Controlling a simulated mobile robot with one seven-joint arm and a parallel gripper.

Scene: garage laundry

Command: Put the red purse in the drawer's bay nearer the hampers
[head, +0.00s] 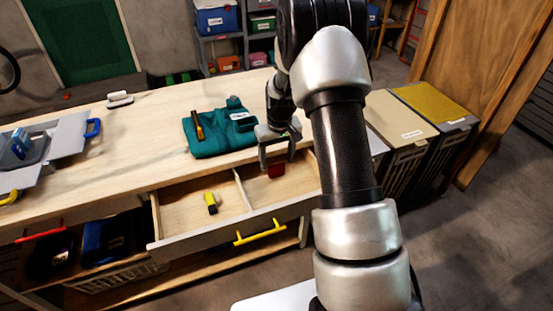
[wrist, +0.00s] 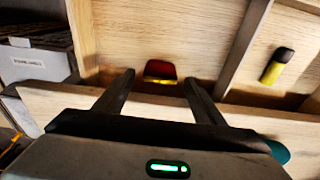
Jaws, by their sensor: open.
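The red purse (head: 276,171) is in the right bay of the open drawer (head: 180,241), the bay on the side of the hampers (head: 408,141). In the wrist view the purse (wrist: 160,69) shows a red upper part and a yellow lower edge, close to the tabletop's edge. My gripper (head: 278,163) is open above that bay, fingers pointing down. In the wrist view its two fingertips (wrist: 159,80) stand apart on either side of the purse, with visible gaps. A divider (head: 242,190) separates the two bays.
A yellow and black item (head: 211,203) lies in the left bay. A folded teal cloth (head: 215,135) with small items on it lies on the worktop beside my gripper. A grey tray-like object (head: 60,145) is at the far left. The right bay is otherwise bare.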

